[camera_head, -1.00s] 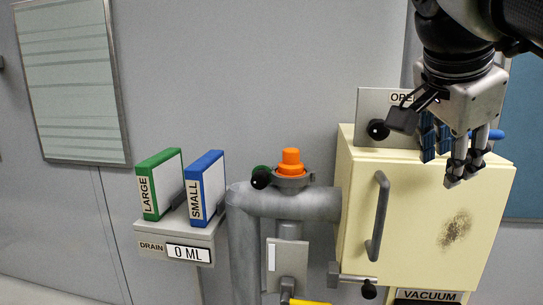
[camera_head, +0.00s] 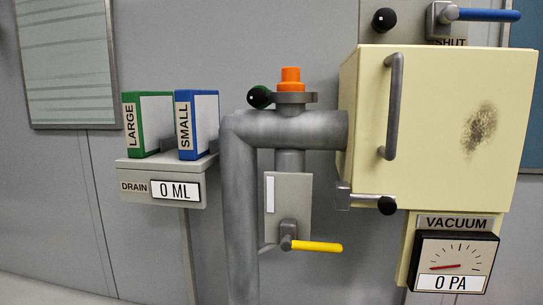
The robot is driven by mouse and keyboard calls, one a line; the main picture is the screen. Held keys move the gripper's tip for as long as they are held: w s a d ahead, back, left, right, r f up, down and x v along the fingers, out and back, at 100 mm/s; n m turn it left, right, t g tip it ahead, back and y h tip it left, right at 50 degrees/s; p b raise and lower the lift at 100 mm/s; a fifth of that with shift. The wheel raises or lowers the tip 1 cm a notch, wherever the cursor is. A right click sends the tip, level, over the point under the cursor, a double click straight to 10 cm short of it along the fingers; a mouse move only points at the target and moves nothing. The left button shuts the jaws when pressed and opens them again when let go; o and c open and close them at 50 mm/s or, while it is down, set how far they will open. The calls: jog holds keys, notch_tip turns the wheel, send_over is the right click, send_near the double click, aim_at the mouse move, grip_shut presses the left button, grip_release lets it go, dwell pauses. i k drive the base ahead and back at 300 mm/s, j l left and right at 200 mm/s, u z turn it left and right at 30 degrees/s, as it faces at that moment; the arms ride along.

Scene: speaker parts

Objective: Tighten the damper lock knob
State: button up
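No part is labelled as the damper lock knob. A black knob (camera_head: 383,20) shows at the top of the picture, above the cream cabinet. To its right a blue lever (camera_head: 485,15) points right from a grey pivot, above a SHUT label (camera_head: 451,41). Whether the knob is loose or tight cannot be told. A dark green knob (camera_head: 260,97) sits beside the orange cap (camera_head: 291,80) on the pipe. Another black knob (camera_head: 387,205) ends the latch bar under the cabinet door. My gripper is out of view.
The cream cabinet (camera_head: 505,75) has a grey handle (camera_head: 393,105). A grey pipe (camera_head: 240,200) bends left of it, with a yellow lever (camera_head: 318,246) below. Green (camera_head: 133,123) and blue (camera_head: 183,122) boxes stand on the drain shelf (camera_head: 200,165). A vacuum gauge (camera_head: 455,262) reads 0 PA.

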aim_at(385, 19)
jog(key=k+j+z, duration=0.45)
jog(key=k+j, duration=0.2)
jog(key=j, duration=0.3)
jog(key=k+j+z, duration=0.5)
jog(key=k+j, duration=0.25)
